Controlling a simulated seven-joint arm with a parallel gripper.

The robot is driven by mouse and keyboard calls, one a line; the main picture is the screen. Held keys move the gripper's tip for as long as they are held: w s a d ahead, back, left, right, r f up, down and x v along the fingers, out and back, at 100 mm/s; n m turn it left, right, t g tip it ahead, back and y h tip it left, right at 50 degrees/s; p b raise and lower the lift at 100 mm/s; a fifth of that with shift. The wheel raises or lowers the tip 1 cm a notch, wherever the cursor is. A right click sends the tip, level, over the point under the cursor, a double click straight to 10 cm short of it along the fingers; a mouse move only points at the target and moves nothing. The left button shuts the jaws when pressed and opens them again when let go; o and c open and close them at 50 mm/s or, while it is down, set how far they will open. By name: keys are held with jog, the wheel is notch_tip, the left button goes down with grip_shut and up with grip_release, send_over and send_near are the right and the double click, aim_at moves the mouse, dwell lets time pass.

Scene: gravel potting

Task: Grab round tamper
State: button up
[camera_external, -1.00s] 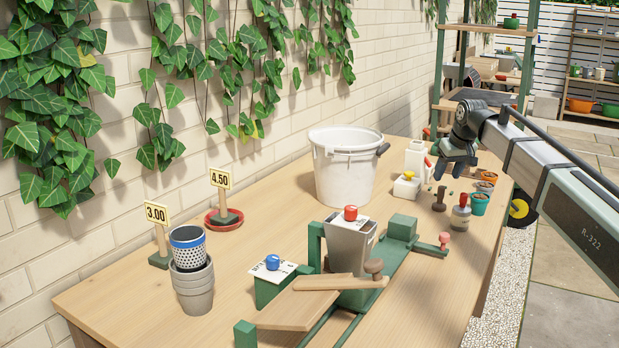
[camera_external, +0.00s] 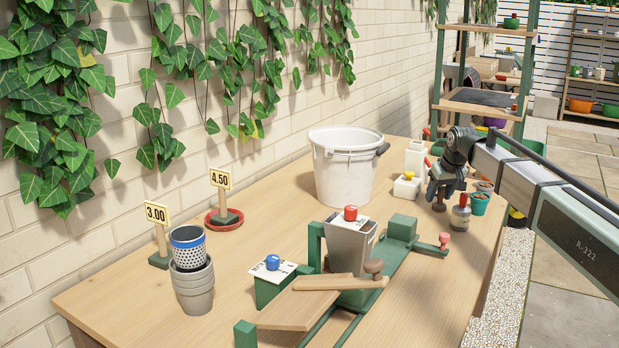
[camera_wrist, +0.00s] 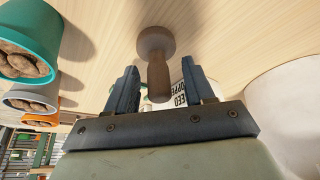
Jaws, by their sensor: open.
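The round tamper, a brown wooden piece with a round disc end and a narrower handle, stands on the table in the external view (camera_external: 438,206). Only its lower part shows there below my gripper (camera_external: 442,188). In the wrist view the tamper (camera_wrist: 155,45) has its handle between the two fingers of my gripper (camera_wrist: 158,75), with a gap on each side. My gripper points down, is open and holds nothing.
A green-framed bench device (camera_external: 402,228) is in front.

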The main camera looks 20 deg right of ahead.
grip_shut()
dwell(0.5)
